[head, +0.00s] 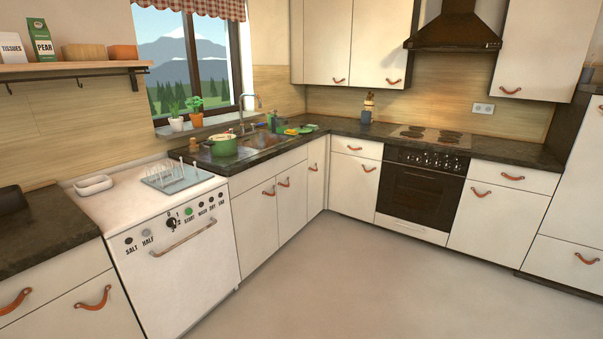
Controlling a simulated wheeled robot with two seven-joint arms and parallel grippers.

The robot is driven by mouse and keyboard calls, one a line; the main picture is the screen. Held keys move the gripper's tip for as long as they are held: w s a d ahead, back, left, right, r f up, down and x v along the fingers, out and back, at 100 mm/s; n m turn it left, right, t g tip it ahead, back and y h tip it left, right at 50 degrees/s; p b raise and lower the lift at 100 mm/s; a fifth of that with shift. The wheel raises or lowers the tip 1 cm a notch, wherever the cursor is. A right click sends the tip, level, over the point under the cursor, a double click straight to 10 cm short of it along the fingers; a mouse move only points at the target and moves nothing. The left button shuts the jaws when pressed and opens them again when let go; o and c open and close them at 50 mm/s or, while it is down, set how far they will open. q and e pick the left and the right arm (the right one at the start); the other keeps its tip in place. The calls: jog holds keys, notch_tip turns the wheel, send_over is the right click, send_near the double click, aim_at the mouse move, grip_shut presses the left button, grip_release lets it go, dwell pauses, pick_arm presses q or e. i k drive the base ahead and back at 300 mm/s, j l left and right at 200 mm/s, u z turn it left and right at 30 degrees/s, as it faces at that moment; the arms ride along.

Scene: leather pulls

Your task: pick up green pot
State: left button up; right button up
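The green pot (222,146) stands on the dark counter just left of the sink, below the window. It looks upright, and something pale shows at its top, too small to make out. Neither of my grippers shows in the head view, so nothing is seen touching the pot.
A dish rack (176,176) and a white dish (94,185) sit on the dishwasher top (120,205), in front and left of the pot. The sink (262,139) is right of it. Potted plants (195,113) stand on the sill. The floor (350,285) is clear.

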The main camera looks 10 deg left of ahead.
aim_at(225, 144)
jog(key=i+j, duration=0.1)
jog(key=i, duration=0.75)
jog(key=i+z, duration=0.1)
jog(key=i, duration=0.75)
jog(key=i+j, duration=0.2)
jog(key=i, duration=0.6)
